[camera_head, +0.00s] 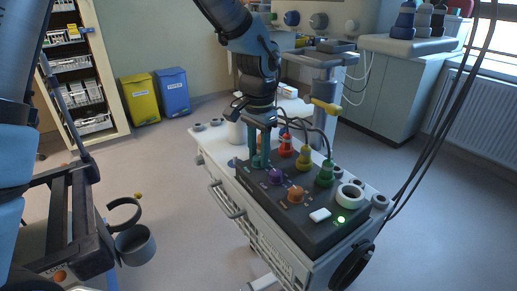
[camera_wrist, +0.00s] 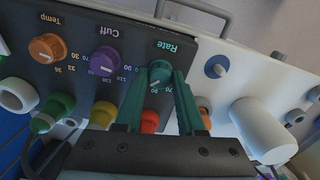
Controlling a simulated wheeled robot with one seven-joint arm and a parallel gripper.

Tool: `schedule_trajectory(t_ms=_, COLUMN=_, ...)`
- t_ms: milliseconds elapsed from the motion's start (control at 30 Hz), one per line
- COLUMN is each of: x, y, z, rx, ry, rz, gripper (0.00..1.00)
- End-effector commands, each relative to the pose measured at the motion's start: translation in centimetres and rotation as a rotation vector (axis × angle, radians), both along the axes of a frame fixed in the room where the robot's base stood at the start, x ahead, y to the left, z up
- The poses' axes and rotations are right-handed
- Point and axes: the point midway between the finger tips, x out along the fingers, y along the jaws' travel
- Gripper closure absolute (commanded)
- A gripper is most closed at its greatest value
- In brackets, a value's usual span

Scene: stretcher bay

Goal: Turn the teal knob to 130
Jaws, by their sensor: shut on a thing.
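The teal knob (camera_wrist: 158,76) sits under the word "Rate" on a dark control panel (camera_wrist: 80,25). My gripper (camera_wrist: 160,90) is shut on the knob, one finger on each side, in the wrist view. In the head view my gripper (camera_head: 261,158) reaches down onto the far left corner of the panel.
A purple "Cuff" knob (camera_wrist: 104,62) and an orange "Temp" knob (camera_wrist: 47,48) stand beside it. Red (camera_head: 286,144), yellow (camera_head: 304,158) and green (camera_head: 325,174) plugs with cables stand behind. A white cylinder (camera_wrist: 264,130) stands close to my gripper's right in the wrist view.

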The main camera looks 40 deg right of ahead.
Motion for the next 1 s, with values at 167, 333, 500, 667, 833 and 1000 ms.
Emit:
schedule_trajectory(t_ms=167, x=0.01, y=0.03, z=0.25, rx=0.001, ry=0.001, rz=-0.166, gripper=1.00)
schedule_trajectory(t_ms=333, x=0.01, y=0.03, z=0.22, rx=0.000, ry=0.001, rz=-0.317, gripper=1.00)
schedule_trajectory(t_ms=500, x=-0.01, y=0.04, z=0.19, rx=0.001, ry=0.001, rz=-0.445, gripper=1.00)
schedule_trajectory(t_ms=667, x=-0.02, y=0.05, z=0.12, rx=0.001, ry=0.001, rz=-0.535, gripper=1.00)
schedule_trajectory(t_ms=833, x=-0.04, y=0.01, z=0.09, rx=0.000, ry=0.000, rz=-0.598, gripper=1.00)
schedule_trajectory(t_ms=1000, x=-0.04, y=0.00, z=0.05, rx=-0.001, ry=0.000, rz=-0.627, gripper=1.00)
